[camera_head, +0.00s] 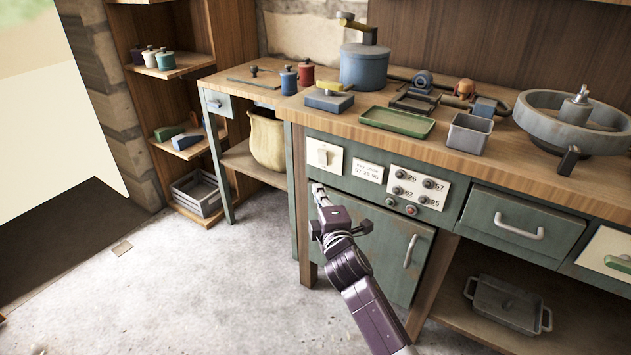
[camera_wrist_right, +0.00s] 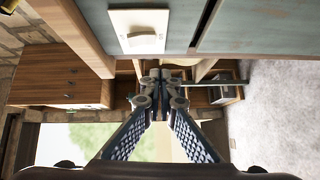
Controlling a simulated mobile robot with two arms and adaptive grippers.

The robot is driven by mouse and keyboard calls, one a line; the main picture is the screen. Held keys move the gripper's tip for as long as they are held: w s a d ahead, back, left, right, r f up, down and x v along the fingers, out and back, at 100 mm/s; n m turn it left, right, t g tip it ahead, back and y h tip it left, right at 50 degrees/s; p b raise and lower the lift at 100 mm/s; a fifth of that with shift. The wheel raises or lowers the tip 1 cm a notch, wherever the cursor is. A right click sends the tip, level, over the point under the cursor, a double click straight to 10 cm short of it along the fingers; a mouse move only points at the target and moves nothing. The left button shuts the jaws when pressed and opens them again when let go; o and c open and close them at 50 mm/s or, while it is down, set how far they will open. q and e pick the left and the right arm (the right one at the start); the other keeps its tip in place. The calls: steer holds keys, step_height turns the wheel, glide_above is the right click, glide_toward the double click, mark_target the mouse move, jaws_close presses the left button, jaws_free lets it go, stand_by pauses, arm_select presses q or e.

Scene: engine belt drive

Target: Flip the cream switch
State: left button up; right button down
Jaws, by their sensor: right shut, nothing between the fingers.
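The cream switch (camera_head: 323,156) sits on a cream plate on the green front panel of the workbench, left of a small label plate. In the right wrist view the switch (camera_wrist_right: 143,40) shows near the top, above the fingertips. My right gripper (camera_head: 318,188) is just below the switch plate in the head view, apart from the switch as far as I can see. In the right wrist view its fingers (camera_wrist_right: 160,76) meet at the tips with nothing between them. My left gripper is not in view.
A panel with several knobs (camera_head: 417,187) lies right of the switch. A green cabinet door (camera_head: 380,245) is below it. The wooden worktop (camera_head: 345,121) above carries a blue pot (camera_head: 365,66), a green tray (camera_head: 397,122) and a round wheel (camera_head: 570,118). The floor at left is open.

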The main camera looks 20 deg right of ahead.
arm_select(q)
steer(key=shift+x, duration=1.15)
arm_select(e)
steer(key=shift+s+a+f, duration=0.1)
steer(key=shift+s+a, duration=0.05)
steer(key=shift+s, duration=0.95)
steer(key=shift+s+a+f, duration=0.1)
steer(key=shift+s, duration=0.95)
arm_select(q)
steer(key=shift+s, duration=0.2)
